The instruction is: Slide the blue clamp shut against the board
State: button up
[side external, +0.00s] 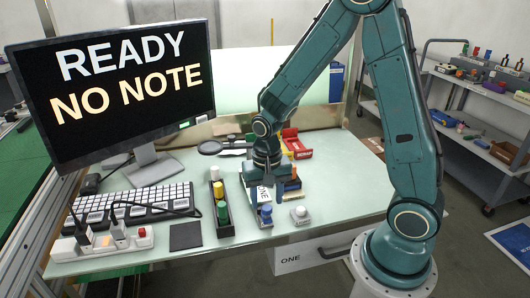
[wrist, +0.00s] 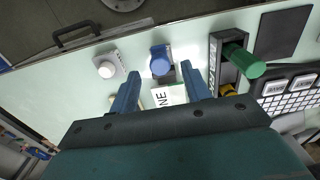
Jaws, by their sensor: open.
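The blue clamp (side external: 265,212) is a small blue block with a rounded top near the table's front edge. In the wrist view it (wrist: 160,62) stands upper centre, just beyond my fingertips. A white board (wrist: 168,96) with black letters, partly hidden, lies close behind it, between my fingers. I cannot tell whether the clamp touches the board. My gripper (side external: 267,201) points down over the board, at the clamp's back side. In the wrist view its blue fingers (wrist: 160,72) are spread apart, with nothing gripped.
A white knob on a grey base (side external: 300,215) stands right of the clamp. A black tray (side external: 227,229) of coloured cylinders stands left. A keyboard (side external: 135,205), monitor (side external: 115,85) and power strip (side external: 100,243) fill the left side. Red and orange items lie behind my gripper. The right tabletop is clear.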

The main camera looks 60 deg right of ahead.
aim_at(266, 211)
jog(key=shift+f, duration=1.1)
jog(key=shift+c, duration=0.2)
